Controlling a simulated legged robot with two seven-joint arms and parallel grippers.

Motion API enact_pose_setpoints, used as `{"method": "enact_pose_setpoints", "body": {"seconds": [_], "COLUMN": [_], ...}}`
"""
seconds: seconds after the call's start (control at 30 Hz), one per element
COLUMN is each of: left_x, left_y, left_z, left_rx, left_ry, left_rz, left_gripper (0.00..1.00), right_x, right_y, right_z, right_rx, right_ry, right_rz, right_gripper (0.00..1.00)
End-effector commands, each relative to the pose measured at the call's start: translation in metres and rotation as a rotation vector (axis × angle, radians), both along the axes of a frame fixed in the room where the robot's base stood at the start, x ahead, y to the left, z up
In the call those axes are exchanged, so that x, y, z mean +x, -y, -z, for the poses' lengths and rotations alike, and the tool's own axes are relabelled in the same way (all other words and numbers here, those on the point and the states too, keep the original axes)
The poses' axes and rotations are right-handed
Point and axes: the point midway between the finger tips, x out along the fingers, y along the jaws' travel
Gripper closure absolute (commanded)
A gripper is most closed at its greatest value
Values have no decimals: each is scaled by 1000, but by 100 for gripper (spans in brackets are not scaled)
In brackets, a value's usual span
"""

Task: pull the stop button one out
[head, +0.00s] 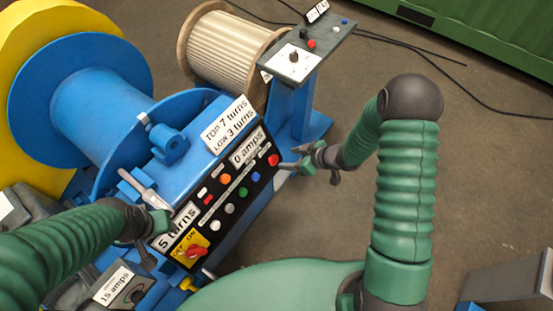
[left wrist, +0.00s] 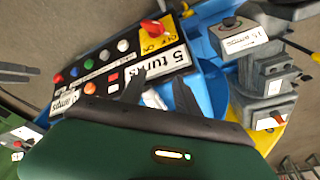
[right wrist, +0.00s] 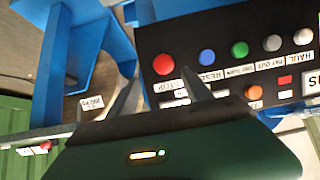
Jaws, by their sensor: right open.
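The red stop button (head: 273,160) sits at the upper right end of the black control panel (head: 222,198). The button also shows in the right wrist view (right wrist: 163,64), with a label reading STOP beside it. My right gripper (head: 303,168) is open just to the right of the panel's end. In the right wrist view its fingers are apart, and the button appears between their tips; I cannot tell whether they touch it. My left gripper (left wrist: 157,85) is open and empty over the panel's other end, by the "5 turns" label.
Blue, green, white and other buttons line the panel beside the stop button. A red rotary switch (head: 195,252) on a yellow plate is at the lower end. A pedestal (head: 306,60) carries another red button (head: 311,44). Open floor lies right of the machine.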

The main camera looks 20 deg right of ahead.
Motion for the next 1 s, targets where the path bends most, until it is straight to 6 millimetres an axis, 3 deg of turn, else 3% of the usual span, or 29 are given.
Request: {"method": "enact_pose_setpoints", "body": {"seconds": [0.1, 0.3, 0.7, 1.0], "left_x": [0, 0, 0, 0], "left_y": [0, 0, 0, 0], "left_z": [7, 11, 12, 12], "left_rx": [0, 0, 0, 0], "left_ry": [0, 0, 0, 0], "left_rz": [0, 0, 0, 0], "left_gripper": [62, 62, 62, 62], "right_x": [17, 41, 49, 49], "right_y": [-16, -33, -36, -37], "right_z": [25, 53, 63, 62], "right_rx": [-1, -2, 0, -1], "right_ry": [-2, -2, -4, -2], "right_rz": [-3, -1, 1, 1], "right_gripper": [42, 42, 42, 81]}}
